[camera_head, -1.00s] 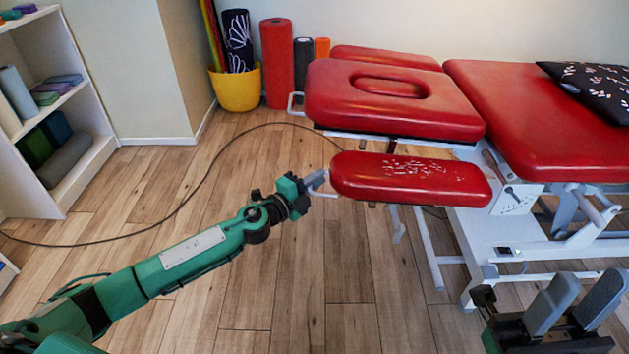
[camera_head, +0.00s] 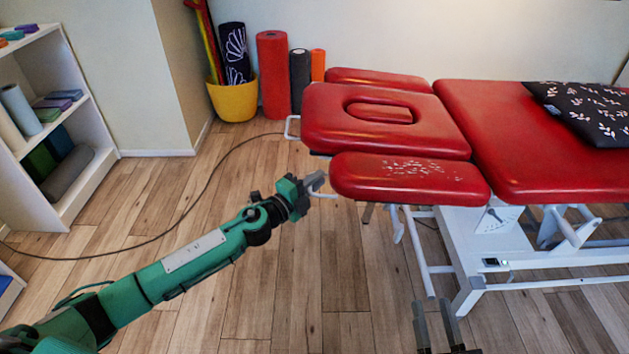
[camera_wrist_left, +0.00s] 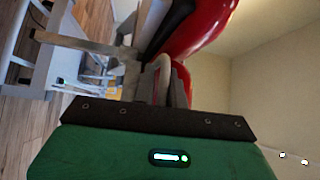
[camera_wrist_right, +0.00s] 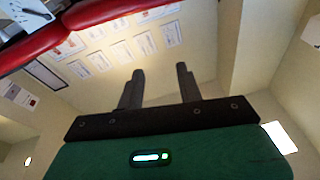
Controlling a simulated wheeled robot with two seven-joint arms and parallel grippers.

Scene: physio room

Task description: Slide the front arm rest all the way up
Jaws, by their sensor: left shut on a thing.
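The front arm rest (camera_head: 410,180) is a red pad with worn pale patches, on the near side of the red face-hole head section (camera_head: 340,125). My left gripper (camera_head: 315,184) is shut on the pale loop handle (camera_head: 324,194) at the arm rest's left end. In the left wrist view the handle (camera_wrist_left: 163,72) runs between the fingers, beside the red pad. My right gripper (camera_head: 437,326) is open and empty at the bottom, with its fingers apart in the right wrist view (camera_wrist_right: 158,88).
The treatment table (camera_head: 540,140) carries a dark patterned pillow (camera_head: 590,110). A white frame with a dial stands below. A dark cable (camera_head: 185,205) crosses the floor. A yellow bin (camera_head: 233,98), rolls and a shelf (camera_head: 90,185) stand behind. Floor in front is free.

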